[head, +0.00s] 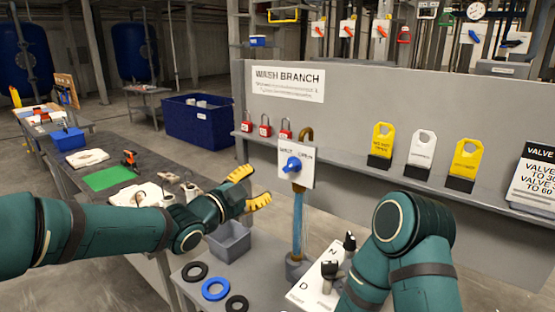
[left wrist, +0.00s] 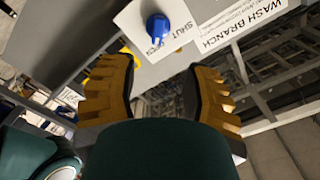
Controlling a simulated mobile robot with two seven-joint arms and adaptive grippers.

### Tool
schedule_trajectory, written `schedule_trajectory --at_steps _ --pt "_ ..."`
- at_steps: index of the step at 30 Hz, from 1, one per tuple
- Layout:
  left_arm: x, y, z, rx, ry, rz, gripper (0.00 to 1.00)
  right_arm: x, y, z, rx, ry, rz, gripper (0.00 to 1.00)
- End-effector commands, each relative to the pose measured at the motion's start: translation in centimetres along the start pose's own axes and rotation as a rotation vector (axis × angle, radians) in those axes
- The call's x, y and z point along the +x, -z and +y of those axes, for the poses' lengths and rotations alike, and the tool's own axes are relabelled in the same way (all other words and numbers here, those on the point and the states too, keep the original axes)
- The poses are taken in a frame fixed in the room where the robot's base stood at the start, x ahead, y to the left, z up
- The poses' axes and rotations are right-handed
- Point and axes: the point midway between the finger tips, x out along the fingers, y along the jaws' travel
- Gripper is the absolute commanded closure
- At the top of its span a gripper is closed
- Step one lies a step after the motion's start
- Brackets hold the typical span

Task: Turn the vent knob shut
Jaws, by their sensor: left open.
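The vent knob (head: 292,165) is blue and sits on a white plate (head: 308,177) marked with lettering, on a post in front of the grey panel. In the left wrist view the knob (left wrist: 158,27) is at the top, on its plate (left wrist: 180,14) that reads "SHUT" and "OPEN". My left gripper (head: 258,187) is open and empty, with yellow fingers, to the left of and a little below the knob. In the left wrist view the gripper (left wrist: 160,65) has the knob beyond its fingertips, apart from them. My right arm shows at the lower right, its gripper not visible.
Below the knob are a clear blue tube (head: 298,220) and a grey bin (head: 230,242). Rings, including a blue one (head: 215,289), lie on the near table. Red padlocks (head: 265,126) and yellow tags (head: 382,140) line the panel's ledge. A green mat (head: 108,178) lies on the left bench.

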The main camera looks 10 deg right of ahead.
Motion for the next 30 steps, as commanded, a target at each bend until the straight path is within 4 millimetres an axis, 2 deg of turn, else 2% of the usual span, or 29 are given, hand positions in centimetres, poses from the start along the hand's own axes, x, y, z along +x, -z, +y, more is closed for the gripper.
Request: schedule_trajectory --at_steps 5,18,24,30 --pt "2.2 0.0 0.2 -0.003 -0.004 0.000 0.52 -0.3 0.0 -0.1 0.001 0.000 -0.001 0.36" --pt "10.5 -0.1 0.2 -0.005 -0.003 -0.002 0.52 -2.0 0.2 -0.7 0.001 0.004 -0.001 0.36" --pt "12.7 -0.2 0.2 -0.005 -0.003 -0.003 0.52 -2.5 0.3 -0.8 0.001 0.005 -0.001 0.36" --pt "13.5 -0.2 0.2 -0.005 -0.003 -0.003 0.52 -2.7 0.3 -0.8 0.001 0.005 -0.001 0.36"
